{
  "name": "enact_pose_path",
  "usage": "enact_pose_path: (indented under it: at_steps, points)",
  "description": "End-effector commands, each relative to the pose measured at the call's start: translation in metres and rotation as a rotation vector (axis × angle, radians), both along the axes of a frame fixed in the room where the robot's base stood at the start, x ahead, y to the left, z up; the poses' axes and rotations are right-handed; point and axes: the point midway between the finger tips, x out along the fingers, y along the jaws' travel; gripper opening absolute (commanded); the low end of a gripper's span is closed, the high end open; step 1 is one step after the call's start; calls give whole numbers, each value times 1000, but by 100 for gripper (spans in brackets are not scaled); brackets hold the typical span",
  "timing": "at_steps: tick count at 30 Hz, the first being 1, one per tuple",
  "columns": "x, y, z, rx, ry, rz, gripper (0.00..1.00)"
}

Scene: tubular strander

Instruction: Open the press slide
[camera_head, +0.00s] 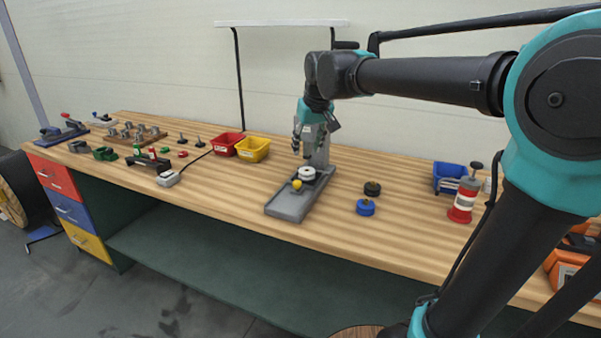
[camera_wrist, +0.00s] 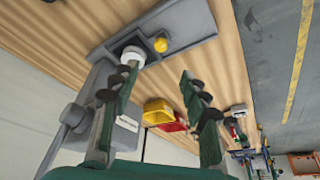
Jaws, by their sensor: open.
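The press stands on the wooden bench, with a grey base (camera_head: 290,204) reaching toward the front edge. A yellow ball knob (camera_head: 297,184) sits on the base, in front of a white round piece (camera_head: 308,172). The knob (camera_wrist: 161,44) and white piece (camera_wrist: 132,54) also show in the wrist view. I cannot tell how far the slide is out. My gripper (camera_head: 304,150) is above the base, in front of the press's upright body (camera_head: 322,152), which it partly hides. In the wrist view my gripper (camera_wrist: 158,74) has its fingers apart with nothing held; one finger overlaps the white piece.
Red (camera_head: 228,142) and yellow (camera_head: 253,150) bins stand left of the press. A black knob (camera_head: 372,189) and blue knob (camera_head: 366,207) lie to its right, with a blue bin (camera_head: 449,177) and red-based bottle (camera_head: 465,200) farther right. The bench front beside the base is clear.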

Motion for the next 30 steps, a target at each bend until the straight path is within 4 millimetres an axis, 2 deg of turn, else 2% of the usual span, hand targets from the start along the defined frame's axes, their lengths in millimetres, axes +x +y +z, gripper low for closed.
enact_pose_path:
  at_steps: [3, 8, 24, 30]
  points:
    - [3, 7, 3, -1, 0, 9, 46]
    - [9, 9, -14, 0, -1, 9, 46]
    - [46, 26, -112, 1, -1, 8, 46]
    - [56, 31, -140, 1, -1, 8, 46]
